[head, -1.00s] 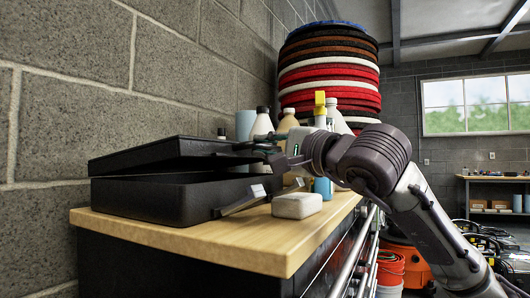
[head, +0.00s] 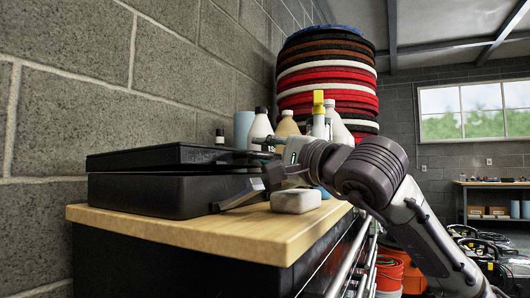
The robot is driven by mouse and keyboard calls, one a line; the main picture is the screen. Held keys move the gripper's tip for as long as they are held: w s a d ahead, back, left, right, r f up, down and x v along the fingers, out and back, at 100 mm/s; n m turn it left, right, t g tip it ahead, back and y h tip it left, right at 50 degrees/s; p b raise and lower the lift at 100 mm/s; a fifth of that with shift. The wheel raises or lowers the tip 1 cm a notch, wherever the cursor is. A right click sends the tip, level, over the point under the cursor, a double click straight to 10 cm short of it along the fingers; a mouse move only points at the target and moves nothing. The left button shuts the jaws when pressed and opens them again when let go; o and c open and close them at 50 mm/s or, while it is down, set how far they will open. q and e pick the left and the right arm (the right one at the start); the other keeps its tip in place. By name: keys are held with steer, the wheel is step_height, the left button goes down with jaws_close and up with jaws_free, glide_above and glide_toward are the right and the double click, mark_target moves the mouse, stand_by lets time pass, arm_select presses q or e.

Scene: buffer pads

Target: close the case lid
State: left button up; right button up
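A black case (head: 160,194) sits on the wooden worktop (head: 165,231) against the block wall. Its lid (head: 175,156) lies almost flat over the base, with a narrow dark gap along the right part. My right gripper (head: 262,160) is at the lid's right edge, with its arm coming in from the right. One finger reaches over the lid's edge; I cannot tell whether it touches. The fingers are small and partly hidden, so their opening is unclear. My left gripper is not in view.
A pale block (head: 296,201) lies on the worktop right of the case, just below my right gripper. Several bottles (head: 288,126) stand behind, and a tall stack of round pads (head: 328,75) rises at the back. An orange bucket (head: 390,270) stands on the floor below the arm.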

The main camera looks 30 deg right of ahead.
steer(key=shift+s+r, duration=0.1)
steer(key=shift+r, duration=0.05)
steer(key=v, duration=1.2)
steer(key=shift+a+f, duration=0.1)
steer(key=shift+f, duration=0.15)
